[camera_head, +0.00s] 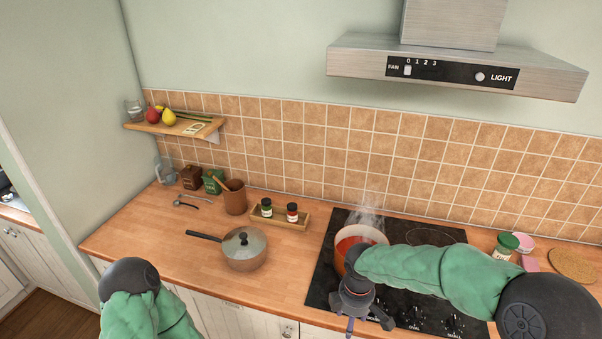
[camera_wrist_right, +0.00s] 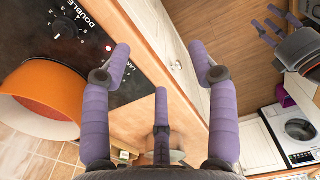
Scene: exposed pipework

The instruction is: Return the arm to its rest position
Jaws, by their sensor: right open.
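My right gripper (camera_head: 368,322) hangs over the front edge of the hob, in front of the orange pot (camera_head: 342,250). In the right wrist view its purple fingers (camera_wrist_right: 160,62) are spread with nothing between them. The orange pot (camera_wrist_right: 50,95) is beside the fingers there, apart from them. My left arm (camera_head: 140,300) is at the lower left of the head view, in front of the counter, with its gripper out of frame. The left gripper (camera_wrist_right: 280,28) shows at the upper right of the wrist view, fingers apart and empty.
The steaming pot stands on the black hob (camera_head: 322,280). A lidded saucepan (camera_head: 245,250), a spice tray (camera_head: 280,223) and a utensil pot (camera_head: 235,200) stand left on the counter. The range hood (camera_head: 450,70) is above. The front-left counter is clear.

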